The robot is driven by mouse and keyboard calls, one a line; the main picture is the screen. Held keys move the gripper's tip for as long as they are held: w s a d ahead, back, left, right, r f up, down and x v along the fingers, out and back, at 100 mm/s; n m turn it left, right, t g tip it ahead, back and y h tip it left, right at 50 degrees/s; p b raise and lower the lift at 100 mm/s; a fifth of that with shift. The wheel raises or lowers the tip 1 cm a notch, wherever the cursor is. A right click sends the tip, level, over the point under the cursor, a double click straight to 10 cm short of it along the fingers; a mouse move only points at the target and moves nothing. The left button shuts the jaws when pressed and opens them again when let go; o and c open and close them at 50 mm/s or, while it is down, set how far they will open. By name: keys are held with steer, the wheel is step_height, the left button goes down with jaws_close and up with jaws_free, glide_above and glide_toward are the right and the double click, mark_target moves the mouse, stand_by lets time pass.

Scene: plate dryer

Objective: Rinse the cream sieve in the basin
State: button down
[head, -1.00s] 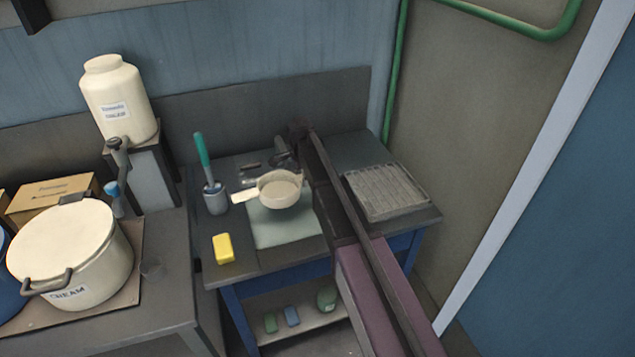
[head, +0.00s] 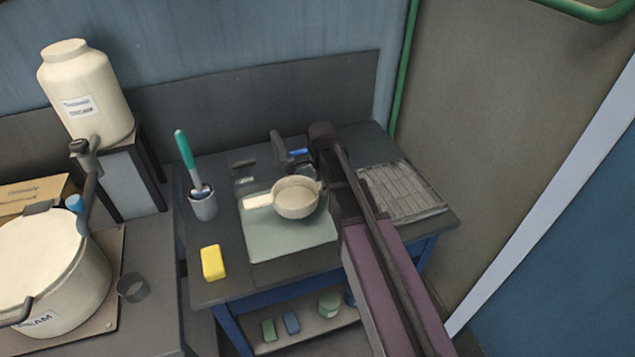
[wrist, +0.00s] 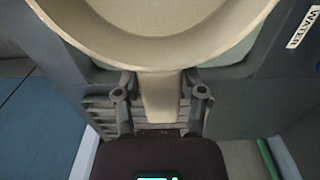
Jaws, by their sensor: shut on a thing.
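The cream sieve (head: 296,200) is a round, shallow bowl over the back part of the basin (head: 290,246), whose pale green-grey surface shows in front of it. I cannot tell whether the sieve touches that surface. My gripper (head: 322,187), at the sieve's right side, is largely hidden by my arm in the head view. In the wrist view my gripper (wrist: 160,105) is shut on the sieve's short handle, and the sieve's bowl (wrist: 160,42) fills the top. A pale flat piece (head: 257,201) shows left of the sieve.
A grey holder (head: 203,206) with a green-handled brush and a yellow sponge (head: 213,263) stand left of the basin. A slatted rack (head: 403,192) lies to the right. A large cream pot (head: 50,270) and a white container (head: 85,90) are further left.

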steer(key=shift+d, duration=0.1)
steer(key=shift+f, duration=0.15)
stand_by(0.3)
step_height(320, 180, down, 15)
steer(key=b, duration=1.5)
steer(key=shift+r, duration=0.2)
steer(key=shift+w, duration=0.15)
stand_by(0.5)
